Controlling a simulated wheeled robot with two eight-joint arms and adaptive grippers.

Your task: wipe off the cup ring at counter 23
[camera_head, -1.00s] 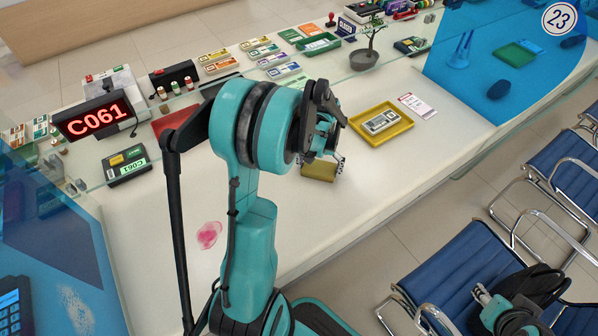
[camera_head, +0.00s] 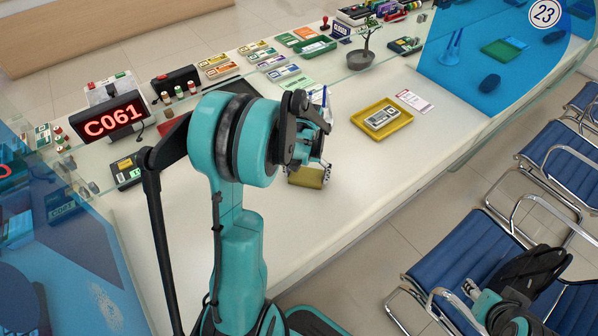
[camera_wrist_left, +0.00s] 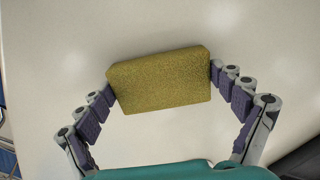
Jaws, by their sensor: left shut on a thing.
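A yellow sponge (camera_head: 305,178) is held by my left gripper (camera_head: 318,168) above or on the white counter (camera_head: 345,215); I cannot tell whether it touches. In the left wrist view the sponge (camera_wrist_left: 160,82) sits crosswise between the two jointed fingers, which press on its ends. The counter around it there is plain, with no stain in view. The pink cup ring is not visible in the head view now; my left arm covers much of that part of the counter. My right gripper (camera_head: 472,289) is small at the lower right, over the chairs, its jaws unclear.
A yellow tray (camera_head: 403,124) with a bundle of notes lies right of the sponge. A potted bonsai (camera_head: 361,60) and a glass edge stand behind. A C061 display (camera_head: 108,123) is at left. Blue chairs (camera_head: 455,248) line the counter's front. The counter is clear before the tray.

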